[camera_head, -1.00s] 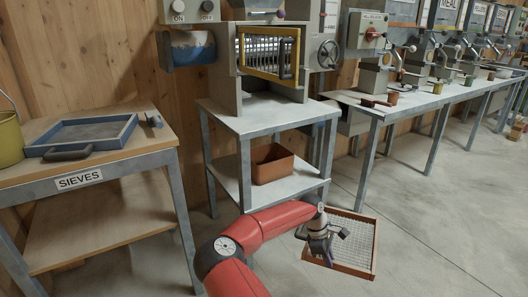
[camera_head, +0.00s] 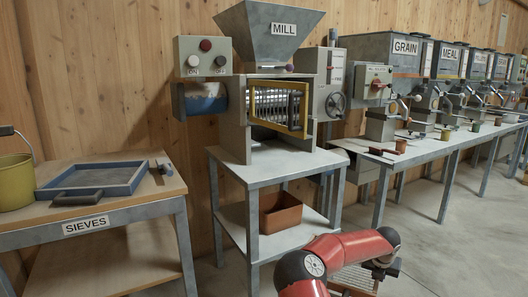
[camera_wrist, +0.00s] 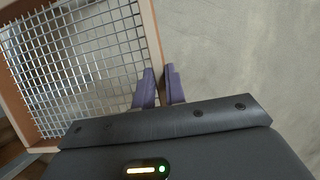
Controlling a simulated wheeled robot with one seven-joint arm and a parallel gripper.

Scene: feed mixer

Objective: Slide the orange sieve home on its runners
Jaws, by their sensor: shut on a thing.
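The orange sieve, a wire mesh in an orange-brown frame (camera_wrist: 154,40), fills the left of the wrist view. The sieve is held in the air over the floor. The mill (camera_head: 268,120) stands on a grey stand, with a yellow frame (camera_head: 251,106) at its front. I cannot make out the runners.
A blue sieve (camera_head: 133,178) and a yellow bucket (camera_head: 14,182) are on the sieves table (camera_head: 150,205) at left. A brown bin (camera_head: 281,222) sits on the stand's lower shelf. A bench (camera_head: 420,152) with several dispensers runs right. Floor at right is clear.

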